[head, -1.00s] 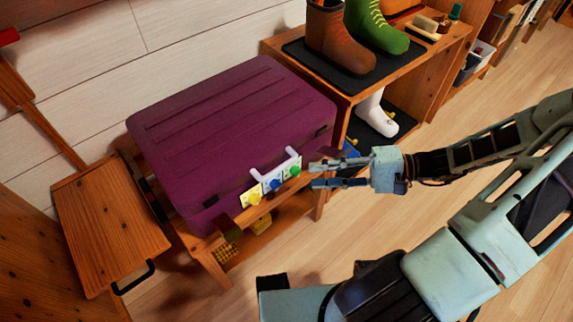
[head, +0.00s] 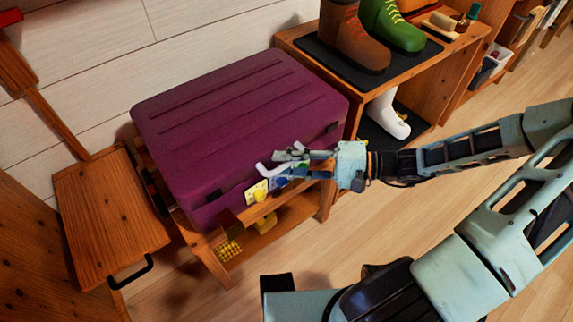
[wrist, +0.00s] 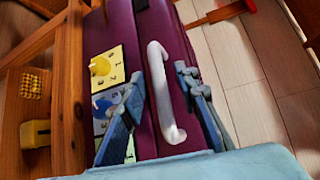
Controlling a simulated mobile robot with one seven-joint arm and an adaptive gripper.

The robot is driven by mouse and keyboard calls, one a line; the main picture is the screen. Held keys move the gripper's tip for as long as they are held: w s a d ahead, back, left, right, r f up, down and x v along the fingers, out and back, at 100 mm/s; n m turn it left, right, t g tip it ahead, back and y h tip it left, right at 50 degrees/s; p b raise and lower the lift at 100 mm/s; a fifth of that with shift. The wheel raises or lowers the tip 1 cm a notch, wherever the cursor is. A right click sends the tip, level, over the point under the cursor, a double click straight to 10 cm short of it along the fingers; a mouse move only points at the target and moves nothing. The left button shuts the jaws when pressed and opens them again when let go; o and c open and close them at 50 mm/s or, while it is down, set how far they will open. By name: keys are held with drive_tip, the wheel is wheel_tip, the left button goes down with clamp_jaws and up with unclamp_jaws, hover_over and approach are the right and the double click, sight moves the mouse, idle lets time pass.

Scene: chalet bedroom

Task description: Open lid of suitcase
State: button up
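The purple suitcase (head: 235,115) lies on a low wooden bench (head: 208,248) with its lid shut. Its white handle (wrist: 163,90) is on the front side, and it shows partly behind my fingers in the head view (head: 263,170). Beside the handle are dial plates with a yellow knob (wrist: 100,66) and a blue knob (wrist: 102,103); a third plate is mostly hidden by a finger. My gripper (head: 280,165) is at the suitcase front. In the wrist view, its open fingers (wrist: 160,80) stand on either side of the handle, with gaps visible.
A wooden shelf (head: 425,95) with boots stands close to the suitcase's right. A wooden panel with a black handle (head: 110,215) is at the left. Yellow items (head: 230,250) lie under the bench. The floor (head: 400,220) in front is clear.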

clamp_jaws()
idle(0.4)
drive_tip(key=shift+r, duration=0.1)
